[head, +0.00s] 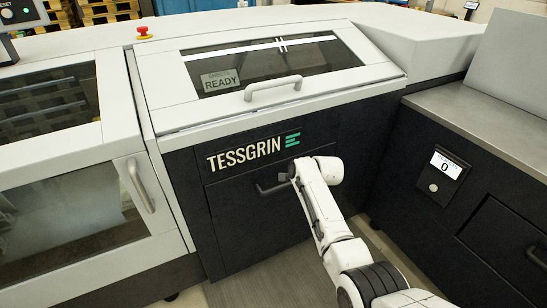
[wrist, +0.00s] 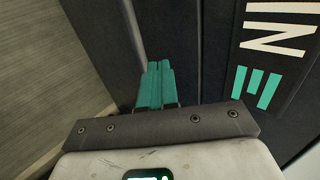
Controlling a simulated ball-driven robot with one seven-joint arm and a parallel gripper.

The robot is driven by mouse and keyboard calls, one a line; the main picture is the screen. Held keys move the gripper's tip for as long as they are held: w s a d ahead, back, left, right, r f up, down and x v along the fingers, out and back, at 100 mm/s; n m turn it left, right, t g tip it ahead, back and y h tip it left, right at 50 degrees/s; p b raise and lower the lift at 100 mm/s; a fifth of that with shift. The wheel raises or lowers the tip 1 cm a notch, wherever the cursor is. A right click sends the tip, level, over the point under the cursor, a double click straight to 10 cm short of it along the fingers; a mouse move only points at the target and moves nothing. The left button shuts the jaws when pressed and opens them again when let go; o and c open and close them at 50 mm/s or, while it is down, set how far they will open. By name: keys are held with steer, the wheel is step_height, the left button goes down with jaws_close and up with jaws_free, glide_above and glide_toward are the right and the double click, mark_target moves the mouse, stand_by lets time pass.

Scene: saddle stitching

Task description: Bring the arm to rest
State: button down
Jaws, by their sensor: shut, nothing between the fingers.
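My gripper (wrist: 158,84) shows in the wrist view with its two teal fingers together, shut and empty. They point toward the dark front of the machine, beside a vertical seam in the panels. In the head view my white arm (head: 328,225) reaches up from the lower right. Its wrist end is in front of the dark TESSGRIN panel (head: 235,215), close to a dark bar handle (head: 268,188). The fingers cannot be made out there, and I cannot tell whether they touch the handle or panel.
Above the panel is a closed windowed lid (head: 265,60) with a light handle (head: 272,88) and a READY sign. A grey counter (head: 490,125) with a small display stands at right. A windowed door (head: 75,220) is at left. Floor (head: 265,290) shows below the panel.

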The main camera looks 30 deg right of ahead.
steer(key=s+a+f+n+g, duration=0.1)
steer(key=s+a+f+n, duration=0.15)
steer(key=s, duration=0.55)
steer(key=s+a+f+n+g, duration=0.2)
steer(key=s+f+n, duration=0.15)
steer(key=s, duration=0.35)
steer(key=s+a+f+n+g, duration=0.1)
steer(key=s+a+f+n, duration=0.2)
steer(key=s, duration=0.5)
steer(key=s+a+r+n+g, duration=0.2)
steer(key=s+n, duration=0.2)
steer(key=s, duration=0.9)
steer(key=s+a+r+n+g, duration=0.1)
steer(key=s+r+n+g, duration=0.1)
steer(key=s, duration=1.2)
steer(key=r+n, duration=0.1)
steer(key=n, duration=0.1)
steer(key=shift+s+a+r+n, duration=0.3)
steer(key=shift+a, duration=0.1)
